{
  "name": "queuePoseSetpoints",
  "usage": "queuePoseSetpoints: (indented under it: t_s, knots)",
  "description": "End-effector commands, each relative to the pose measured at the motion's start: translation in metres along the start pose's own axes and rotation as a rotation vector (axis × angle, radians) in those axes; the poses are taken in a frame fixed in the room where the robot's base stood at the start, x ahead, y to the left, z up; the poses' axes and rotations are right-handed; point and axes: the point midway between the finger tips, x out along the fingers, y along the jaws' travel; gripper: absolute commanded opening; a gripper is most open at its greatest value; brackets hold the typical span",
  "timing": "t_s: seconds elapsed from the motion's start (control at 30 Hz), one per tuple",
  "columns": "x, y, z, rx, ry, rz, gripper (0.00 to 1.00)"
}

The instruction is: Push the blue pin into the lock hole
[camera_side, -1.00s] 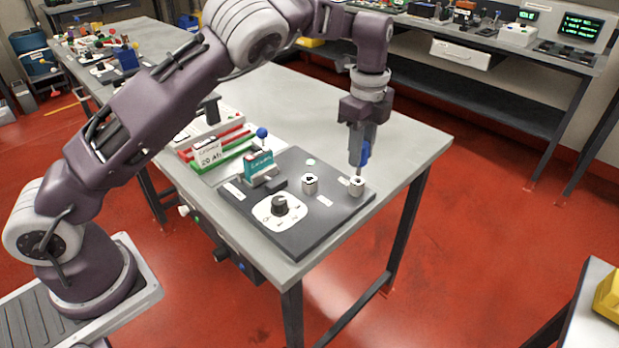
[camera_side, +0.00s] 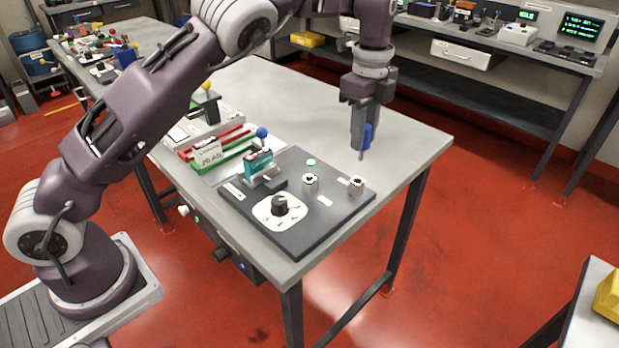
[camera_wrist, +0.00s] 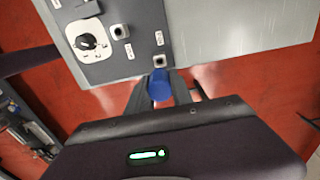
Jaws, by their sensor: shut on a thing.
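My gripper (camera_side: 362,140) is shut on the blue pin (camera_side: 368,134), which points down with its thin tip just below the fingers. The pin's blue head also shows between my fingers in the wrist view (camera_wrist: 160,86). Two whitish sockets with dark holes stand on the dark panel: a right one (camera_side: 357,186) and a left one (camera_side: 310,184). My gripper is above and a little behind the right socket, and the pin tip is clear of it. In the wrist view the right socket (camera_wrist: 160,61) lies just beyond the pin head. I cannot tell which socket is the lock hole.
The dark panel (camera_side: 300,236) carries a black knob on a white plate (camera_side: 279,207) and a teal block (camera_side: 259,163). Red and green holders (camera_side: 221,152) lie to the left.

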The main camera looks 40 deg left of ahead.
Motion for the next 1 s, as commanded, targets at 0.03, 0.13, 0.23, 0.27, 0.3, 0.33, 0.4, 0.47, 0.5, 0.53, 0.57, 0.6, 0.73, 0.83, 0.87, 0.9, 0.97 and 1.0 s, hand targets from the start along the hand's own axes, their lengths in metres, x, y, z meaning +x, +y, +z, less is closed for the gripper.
queuePoseSetpoints:
  t_s: [0.03, 0.13, 0.23, 0.27, 0.3, 0.33, 0.4, 0.47, 0.5, 0.53, 0.57, 0.6, 0.73, 0.83, 0.87, 0.9, 0.97, 1.0]
  knots:
    - [-0.004, -0.001, 0.0, 0.0, 0.001, -0.002, 0.0]
    - [-0.008, 0.0, 0.0, -0.001, 0.0, -0.002, 0.0]
    - [-0.009, 0.0, 0.001, -0.001, 0.0, -0.001, 0.0]
    - [-0.009, 0.0, 0.001, -0.001, 0.0, -0.001, 0.0]
    - [-0.008, 0.0, 0.001, -0.001, 0.0, -0.001, 0.0]
    - [-0.008, 0.0, 0.001, -0.001, -0.001, -0.001, 0.0]
    - [-0.009, 0.0, 0.001, -0.002, 0.0, -0.001, 0.0]
    - [-0.01, 0.002, 0.006, -0.015, 0.0, -0.003, 0.0]
    - [-0.011, 0.005, 0.013, -0.034, 0.001, -0.003, 0.0]
    - [-0.013, 0.009, 0.019, -0.052, 0.003, -0.004, 0.0]
    - [-0.014, 0.014, 0.026, -0.072, 0.004, -0.004, 0.0]
    - [-0.016, 0.021, 0.036, -0.1, 0.005, -0.005, 0.0]
    - [-0.018, 0.049, 0.065, -0.174, 0.004, -0.003, 0.0]
    - [-0.017, 0.065, 0.077, -0.203, 0.002, -0.002, 0.0]
    - [-0.016, 0.068, 0.079, -0.207, 0.002, 0.0, 0.0]
    - [-0.016, 0.07, 0.08, -0.21, 0.0, -0.001, 0.0]
    - [-0.016, 0.071, 0.081, -0.211, -0.001, -0.001, 0.0]
    - [-0.016, 0.071, 0.081, -0.211, -0.001, -0.001, 0.0]
